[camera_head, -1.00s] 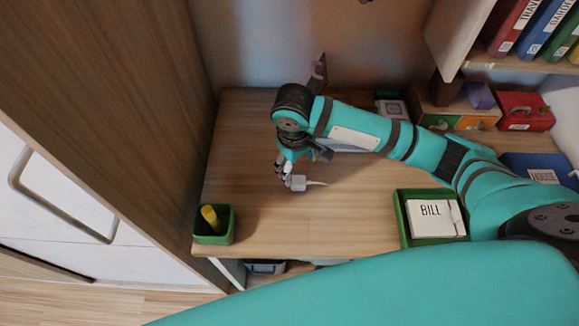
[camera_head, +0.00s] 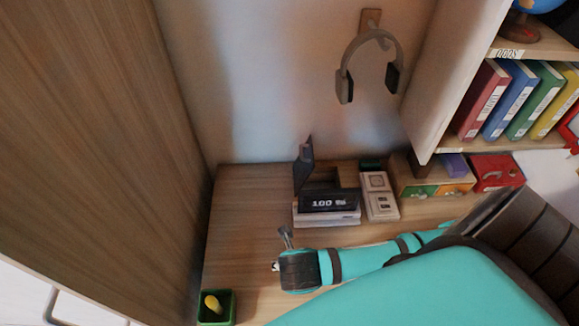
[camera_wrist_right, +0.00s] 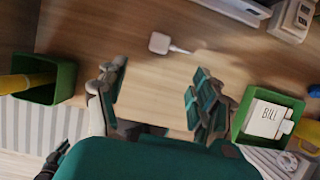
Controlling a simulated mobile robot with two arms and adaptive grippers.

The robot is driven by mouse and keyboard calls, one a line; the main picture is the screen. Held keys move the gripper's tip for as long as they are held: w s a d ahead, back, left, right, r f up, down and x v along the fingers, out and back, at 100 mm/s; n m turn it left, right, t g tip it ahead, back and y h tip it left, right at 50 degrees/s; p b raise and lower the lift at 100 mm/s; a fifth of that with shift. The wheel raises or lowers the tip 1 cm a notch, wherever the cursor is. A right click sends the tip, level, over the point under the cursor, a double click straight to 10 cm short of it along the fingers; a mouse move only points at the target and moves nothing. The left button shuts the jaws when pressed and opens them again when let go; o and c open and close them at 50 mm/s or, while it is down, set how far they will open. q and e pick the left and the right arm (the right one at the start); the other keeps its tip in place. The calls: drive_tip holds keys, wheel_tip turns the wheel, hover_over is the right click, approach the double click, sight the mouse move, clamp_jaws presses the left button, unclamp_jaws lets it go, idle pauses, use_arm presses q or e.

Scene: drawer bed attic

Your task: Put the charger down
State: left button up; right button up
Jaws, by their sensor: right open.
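The charger is a small white block (camera_wrist_right: 160,43) with a short pale cable, lying on the wooden desk in the right wrist view. My right gripper (camera_wrist_right: 157,82) is open, its fingers spread wide with nothing between them. The charger lies beyond the fingertips and appears apart from them. In the head view my right arm comes in from the right, and its wrist hides most of the gripper (camera_head: 285,240). I cannot make out the charger clearly there. My left gripper is in neither current view.
A green cup (camera_head: 216,308) with a yellow item stands at the desk's left edge. A display reading 100 (camera_head: 328,202) and a white device (camera_head: 379,197) stand at the back. A green tray (camera_wrist_right: 240,118) holds BILL cards. Headphones (camera_head: 369,62) hang on the wall.

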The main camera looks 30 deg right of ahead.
drive_tip(key=p+x, duration=0.1)
drive_tip(key=x, duration=0.9)
drive_tip(key=shift+f, duration=0.15)
drive_tip(key=shift+p+x, duration=0.45)
drive_tip(key=shift+x, duration=2.25)
drive_tip(key=c, duration=1.3)
drive_tip(key=shift+c, duration=0.3)
